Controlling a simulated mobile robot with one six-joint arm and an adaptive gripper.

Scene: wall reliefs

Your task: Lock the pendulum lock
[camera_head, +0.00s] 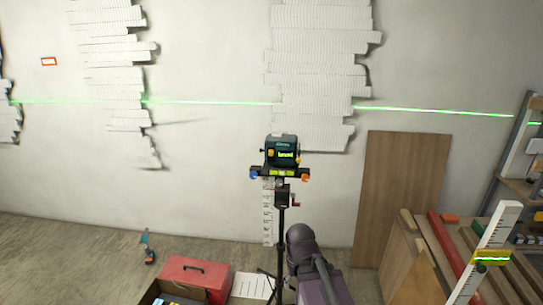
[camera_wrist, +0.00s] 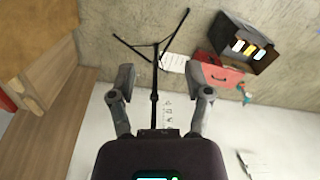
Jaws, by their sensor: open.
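A dark green laser level (camera_head: 282,151) with a lit display stands on a tripod (camera_head: 281,225) in the head view. Its mount has a blue knob on the left and an orange knob on the right. I cannot tell which part is the pendulum lock. In the wrist view, the tripod's pole (camera_wrist: 155,85) shows between the two spread fingers of my gripper (camera_wrist: 163,80). The gripper is open and empty. In the head view my arm is low, right of the tripod, and hides its own fingers. The level's details are hidden in the wrist view.
A green laser line (camera_head: 205,102) crosses the wall and its white reliefs (camera_head: 318,60). A red toolbox (camera_head: 196,275) is on the floor at left. A wooden board (camera_head: 400,190) and a workbench with a white ruler (camera_head: 487,250) stand at right. The floor further left is mostly clear.

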